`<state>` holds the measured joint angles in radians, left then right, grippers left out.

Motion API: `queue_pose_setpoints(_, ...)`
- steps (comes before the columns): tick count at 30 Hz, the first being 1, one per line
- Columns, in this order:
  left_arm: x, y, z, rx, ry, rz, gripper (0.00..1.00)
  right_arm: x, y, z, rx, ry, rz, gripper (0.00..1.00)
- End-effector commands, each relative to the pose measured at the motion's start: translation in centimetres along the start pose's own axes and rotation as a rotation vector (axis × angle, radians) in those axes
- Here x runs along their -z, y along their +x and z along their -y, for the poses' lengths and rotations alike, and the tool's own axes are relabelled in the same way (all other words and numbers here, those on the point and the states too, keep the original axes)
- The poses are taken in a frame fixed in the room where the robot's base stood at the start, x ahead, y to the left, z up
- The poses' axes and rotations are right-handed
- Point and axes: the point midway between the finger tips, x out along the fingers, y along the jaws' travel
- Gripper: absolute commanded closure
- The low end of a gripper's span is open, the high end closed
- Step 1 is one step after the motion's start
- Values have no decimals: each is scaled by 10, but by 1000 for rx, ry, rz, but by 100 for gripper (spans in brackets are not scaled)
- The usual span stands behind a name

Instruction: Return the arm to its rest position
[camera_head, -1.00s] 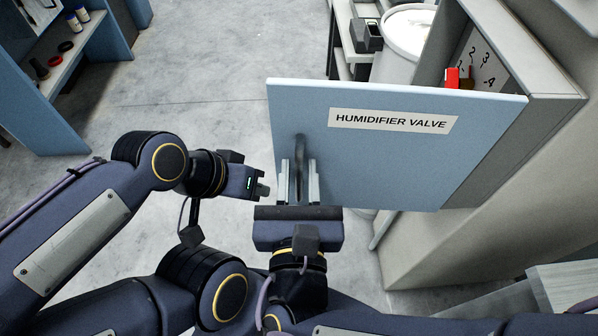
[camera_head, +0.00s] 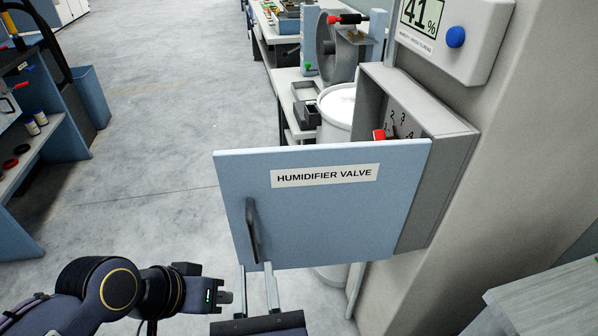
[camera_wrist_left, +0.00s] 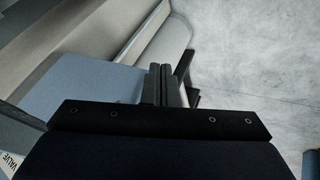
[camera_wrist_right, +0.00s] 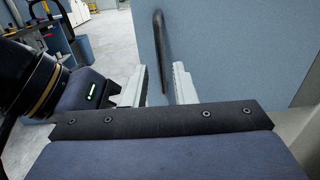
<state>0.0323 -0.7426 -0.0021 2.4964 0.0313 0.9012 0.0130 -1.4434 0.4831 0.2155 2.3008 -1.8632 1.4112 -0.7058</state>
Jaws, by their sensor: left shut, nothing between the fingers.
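The light blue cabinet door (camera_head: 330,225) labelled HUMIDIFIER VALVE stands open in the head view. Its dark bar handle (camera_head: 251,230) is upright near the door's left edge. My right gripper (camera_head: 256,272) is open and empty just below the handle, fingers pointing at the door. In the right wrist view the handle (camera_wrist_right: 160,48) shows beyond and between the parted fingers, apart from them. My left gripper (camera_head: 226,297) is shut and empty, left of the right gripper. Its closed fingers show in the left wrist view (camera_wrist_left: 165,85).
Behind the door is the grey cabinet (camera_head: 445,150) with a red valve lever (camera_head: 379,135) and a numbered dial. A humidity display (camera_head: 455,35) is above. A white drum (camera_head: 338,103) stands behind. A shelf unit (camera_head: 45,150) is at left. Open floor (camera_head: 150,150) lies between.

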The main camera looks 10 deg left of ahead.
Motion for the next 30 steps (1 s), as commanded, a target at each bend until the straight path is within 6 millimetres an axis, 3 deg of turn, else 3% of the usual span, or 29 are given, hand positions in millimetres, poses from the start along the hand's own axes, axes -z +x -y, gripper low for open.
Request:
queue_pose_setpoints(4,1,-2,-1,0,0,0,100,-2,3,8,24,17,-11,76)
queue_pose_setpoints(7,3,-7,-3,0,0,0,100,-7,14,40,123,94,-58,76)
queue_pose_setpoints(11,9,-19,-8,0,0,0,100,-9,25,123,388,322,-176,76)
queue_pose_setpoints(13,13,-26,-12,0,0,0,100,-5,20,178,580,504,-246,76)
queue_pose_setpoints(16,20,-39,-18,0,0,0,100,7,-7,249,886,835,-325,76)
queue_pose_setpoints(19,27,-54,-25,0,0,0,100,20,-54,299,1226,1266,-353,76)
queue_pose_setpoints(21,32,-63,-29,0,0,0,100,26,-86,314,1440,1592,-323,76)
queue_pose_setpoints(24,38,-76,-35,0,0,0,100,22,-118,315,1681,2079,-205,76)
queue_pose_setpoints(27,44,-86,-39,0,0,0,100,8,-132,309,1810,2530,-21,76)
queue_pose_setpoints(28,45,-89,-41,0,0,0,100,3,-134,308,-1741,-2522,-37,76)
queue_pose_setpoints(30,47,-93,-43,0,0,0,100,-9,-136,306,-1532,-2408,-143,76)
